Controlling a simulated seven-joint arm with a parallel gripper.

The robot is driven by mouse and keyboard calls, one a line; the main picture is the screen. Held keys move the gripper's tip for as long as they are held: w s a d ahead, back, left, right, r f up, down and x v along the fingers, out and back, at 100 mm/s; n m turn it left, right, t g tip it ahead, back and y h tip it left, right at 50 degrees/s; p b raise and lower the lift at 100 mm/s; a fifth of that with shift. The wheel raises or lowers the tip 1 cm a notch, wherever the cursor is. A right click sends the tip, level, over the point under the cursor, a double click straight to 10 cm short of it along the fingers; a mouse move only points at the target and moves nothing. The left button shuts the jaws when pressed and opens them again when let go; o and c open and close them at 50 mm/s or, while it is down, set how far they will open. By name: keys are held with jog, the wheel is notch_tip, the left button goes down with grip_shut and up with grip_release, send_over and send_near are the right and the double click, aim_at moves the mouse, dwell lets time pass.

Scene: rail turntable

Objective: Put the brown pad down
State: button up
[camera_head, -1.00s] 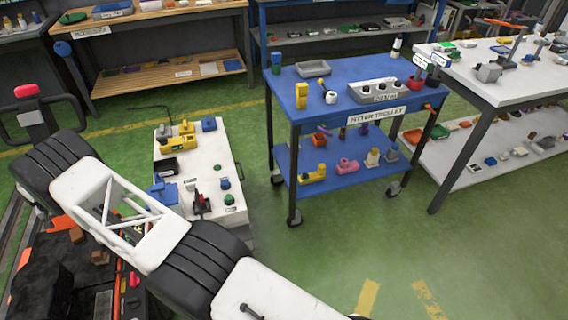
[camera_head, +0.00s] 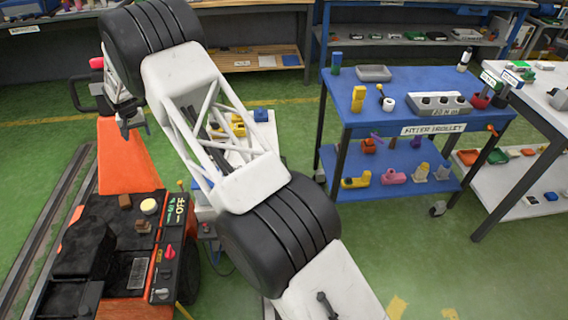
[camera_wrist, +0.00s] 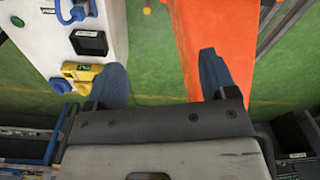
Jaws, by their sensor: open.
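I cannot tell which is the brown pad. My gripper (camera_head: 130,128) is above and behind them, near the machine's orange upright, partly hidden by my arm. In the wrist view my gripper (camera_wrist: 162,80) is open, with two blue fingers apart and nothing between them. Neither brown piece shows in that view.
The orange machine (camera_head: 128,160) has a cream round knob (camera_head: 149,206) and a red knob (camera_head: 169,252). A white bench (camera_wrist: 38,38) with a yellow part (camera_wrist: 80,74) and black box (camera_wrist: 90,43) stands beside it. The blue fitter trolley (camera_head: 400,82) is right.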

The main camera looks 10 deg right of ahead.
jog(key=s+d+r+m, duration=0.1)
jog(key=s+d+r, duration=0.1)
jog(key=d+r, duration=0.85)
jog(key=s+d+r, duration=0.2)
jog(key=d+r, duration=0.7)
jog(key=d, duration=0.2)
jog(key=s+d+r+t, duration=0.1)
jog(key=s+d+r, duration=0.6)
jog(key=d, duration=0.3)
jog(key=s+d+r, duration=0.6)
jog(key=d, duration=0.5)
jog(key=s+d+r+m, duration=0.1)
jog(key=s+d, duration=0.6)
jog(key=s, duration=0.3)
jog(key=s+d+r+m+t, duration=0.1)
jog(key=s+d, duration=0.5)
jog(key=s, duration=0.4)
jog(key=s+d+r, duration=0.1)
jog(key=s+d, duration=0.6)
jog(key=s, duration=0.3)
jog(key=s+d+f, duration=0.3)
jog(key=s+f, duration=0.1)
jog(key=s, duration=0.7)
jog(key=shift+d+m+h, duration=0.2)
jog(key=shift+m+h, duration=0.1)
jog(key=shift+m, duration=0.1)
jog(key=shift+o, duration=1.4)
